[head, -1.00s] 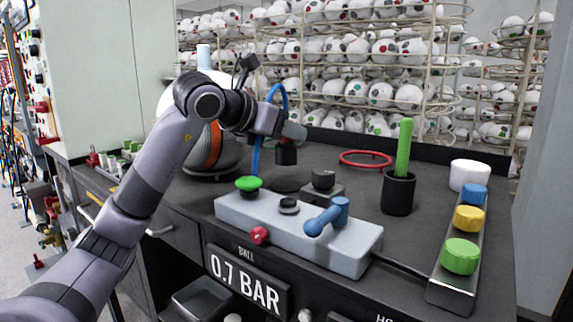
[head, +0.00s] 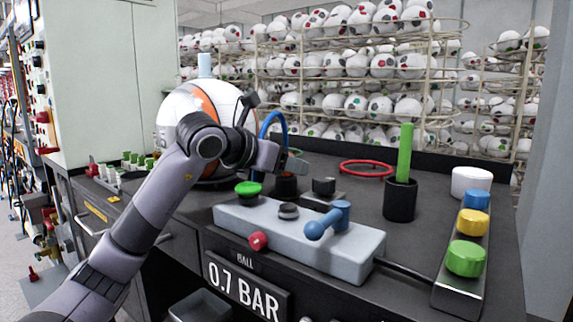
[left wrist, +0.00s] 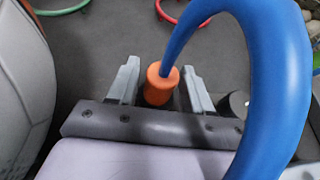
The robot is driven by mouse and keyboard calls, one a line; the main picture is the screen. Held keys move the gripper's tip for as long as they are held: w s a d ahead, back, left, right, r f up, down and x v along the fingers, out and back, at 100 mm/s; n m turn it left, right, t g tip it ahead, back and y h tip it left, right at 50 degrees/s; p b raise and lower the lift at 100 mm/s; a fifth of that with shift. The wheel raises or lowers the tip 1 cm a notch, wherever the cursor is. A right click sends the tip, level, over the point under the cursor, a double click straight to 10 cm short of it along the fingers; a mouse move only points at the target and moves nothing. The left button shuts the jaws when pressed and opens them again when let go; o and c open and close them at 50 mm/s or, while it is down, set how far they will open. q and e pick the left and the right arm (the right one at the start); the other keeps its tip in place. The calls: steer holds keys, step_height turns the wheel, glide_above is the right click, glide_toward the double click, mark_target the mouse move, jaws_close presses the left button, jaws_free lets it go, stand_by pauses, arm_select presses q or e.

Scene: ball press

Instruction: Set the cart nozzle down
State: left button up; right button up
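My left gripper (head: 292,163) is low over the bench, behind the grey control box. In the left wrist view its two fingers (left wrist: 162,80) stand close on both sides of the orange collar of the nozzle (left wrist: 160,85), and it looks shut on it. A blue hose (left wrist: 285,75) rises from the nozzle's top and arches in the head view (head: 270,125). The nozzle's black lower part (head: 286,187) shows under the gripper, at or just above the bench top; the exact contact is hidden. My right gripper is not in view.
The grey control box (head: 300,235) with a green button and blue lever lies in front. A black cup (head: 400,200) with a green rod, a red ring (head: 367,167) and a row of coloured knobs (head: 466,258) are to the right. A white-and-orange ball (head: 185,108) is behind my arm.

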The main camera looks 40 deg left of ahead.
arm_select(q)
steer(key=shift+r, duration=0.1)
steer(key=shift+r, duration=0.2)
steer(key=b+v, duration=0.2)
steer(key=v, duration=1)
steer(key=shift+f, duration=0.15)
steer(key=shift+s, duration=0.1)
